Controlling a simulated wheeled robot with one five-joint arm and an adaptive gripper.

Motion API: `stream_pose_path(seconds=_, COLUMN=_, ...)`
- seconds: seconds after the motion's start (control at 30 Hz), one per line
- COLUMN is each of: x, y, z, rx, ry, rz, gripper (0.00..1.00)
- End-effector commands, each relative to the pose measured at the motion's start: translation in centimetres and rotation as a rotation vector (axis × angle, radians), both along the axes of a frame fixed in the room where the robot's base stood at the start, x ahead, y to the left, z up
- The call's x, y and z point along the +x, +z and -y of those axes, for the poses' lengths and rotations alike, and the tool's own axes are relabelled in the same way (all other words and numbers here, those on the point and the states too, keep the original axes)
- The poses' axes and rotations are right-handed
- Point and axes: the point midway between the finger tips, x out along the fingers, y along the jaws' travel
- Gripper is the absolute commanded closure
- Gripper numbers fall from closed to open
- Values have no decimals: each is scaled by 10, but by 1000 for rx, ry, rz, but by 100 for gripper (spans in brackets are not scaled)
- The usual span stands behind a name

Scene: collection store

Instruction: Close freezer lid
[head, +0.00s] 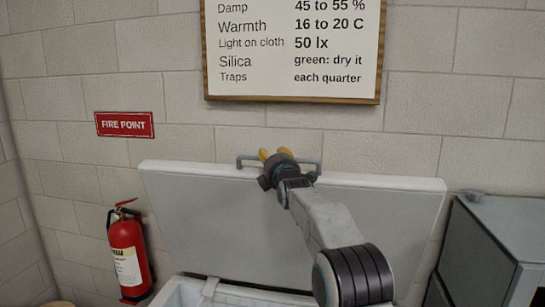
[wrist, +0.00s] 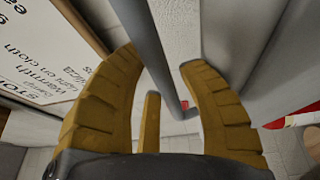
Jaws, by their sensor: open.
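The freezer lid (head: 200,210) is a wide pale panel standing raised, close to the block wall. A grey bar handle (head: 244,160) runs along its top edge. The white freezer body (head: 188,292) shows at the bottom of the head view, its opening partly hidden by my arm. My gripper (head: 275,154) is at the lid's top edge, by the handle. In the wrist view my open yellow fingers (wrist: 165,70) lie on either side of the grey handle bar (wrist: 150,50), which passes between them. I cannot tell whether they touch it.
A red fire extinguisher (head: 127,250) stands left of the freezer, below a fire point sign (head: 124,124). A dark grey cabinet (head: 490,250) stands close on the right. A framed notice (head: 293,50) hangs on the wall above the lid.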

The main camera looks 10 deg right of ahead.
Motion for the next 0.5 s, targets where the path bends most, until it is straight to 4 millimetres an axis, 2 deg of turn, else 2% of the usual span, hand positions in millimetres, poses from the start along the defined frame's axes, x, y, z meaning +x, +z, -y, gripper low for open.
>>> stream_pose_path(seconds=0.1, x=0, y=0, z=0, rx=0, ry=0, rz=0, gripper=61)
stream_pose_path(seconds=0.5, x=0, y=0, z=0, rx=0, ry=0, rz=-1, gripper=97)
